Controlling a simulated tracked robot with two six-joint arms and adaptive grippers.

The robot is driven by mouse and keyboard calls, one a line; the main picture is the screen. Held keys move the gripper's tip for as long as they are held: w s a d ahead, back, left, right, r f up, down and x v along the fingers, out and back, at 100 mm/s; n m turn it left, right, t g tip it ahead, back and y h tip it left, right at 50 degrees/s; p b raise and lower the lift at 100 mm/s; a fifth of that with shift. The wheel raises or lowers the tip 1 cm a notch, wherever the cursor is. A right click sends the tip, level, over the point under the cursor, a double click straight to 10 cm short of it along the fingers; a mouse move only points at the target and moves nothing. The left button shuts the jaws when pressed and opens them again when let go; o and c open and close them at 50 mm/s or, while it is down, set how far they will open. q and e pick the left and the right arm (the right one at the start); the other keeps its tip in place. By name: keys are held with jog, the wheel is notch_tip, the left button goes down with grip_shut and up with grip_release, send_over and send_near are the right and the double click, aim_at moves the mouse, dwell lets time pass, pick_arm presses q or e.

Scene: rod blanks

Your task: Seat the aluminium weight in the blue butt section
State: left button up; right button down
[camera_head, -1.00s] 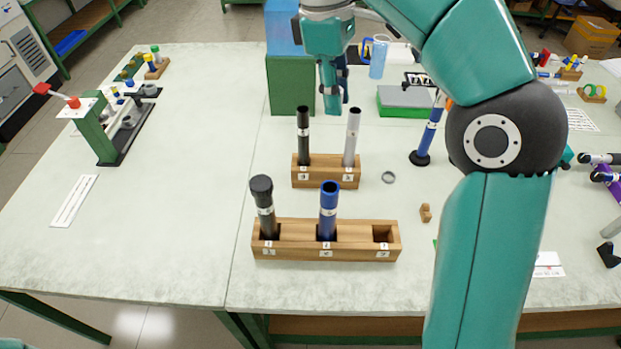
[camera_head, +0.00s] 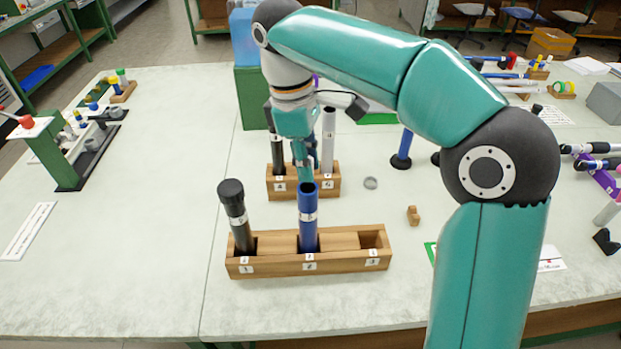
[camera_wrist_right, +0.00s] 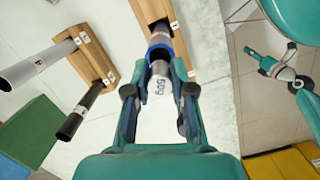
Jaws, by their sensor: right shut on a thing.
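The aluminium weight (camera_wrist_right: 160,84), a silver cylinder marked 50g, sits between the fingers of my right gripper (camera_wrist_right: 159,100) in the right wrist view, which is shut on it. The blue butt section (camera_head: 308,218) stands upright in the middle slot of the front wooden rack (camera_head: 340,262). Its rim (camera_wrist_right: 160,52) shows just past the weight in the right wrist view. In the head view my right gripper (camera_head: 305,172) is just above and behind the tube's mouth; the weight cannot be made out there. I cannot tell whether the weight touches the rim. A small teal arm end (camera_wrist_right: 282,68), seemingly my left gripper, shows over the floor.
A black tube (camera_head: 237,215) stands in the front rack's left slot; the right slot is empty. Close behind, a second rack (camera_head: 305,190) holds a black rod (camera_head: 277,152) and a grey tube (camera_head: 328,140). A ring (camera_head: 370,183) and wooden piece (camera_head: 413,215) lie right.

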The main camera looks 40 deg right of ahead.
aim_at(308, 184)
notch_tip(308, 184, down, 4)
jog(key=shift+r, duration=0.25)
jog(key=shift+s, duration=0.1)
jog(key=shift+s+a+f+b, duration=0.1)
jog(key=shift+s+f+b, duration=0.1)
jog(key=shift+f+b, duration=0.4)
jog(key=c, duration=1.2)
grip_release()
jog(key=shift+f, duration=0.1)
jog(key=shift+o, duration=1)
jog(key=shift+w+f, duration=0.15)
jog(key=shift+w, duration=0.05)
jog(key=shift+r, duration=0.2)
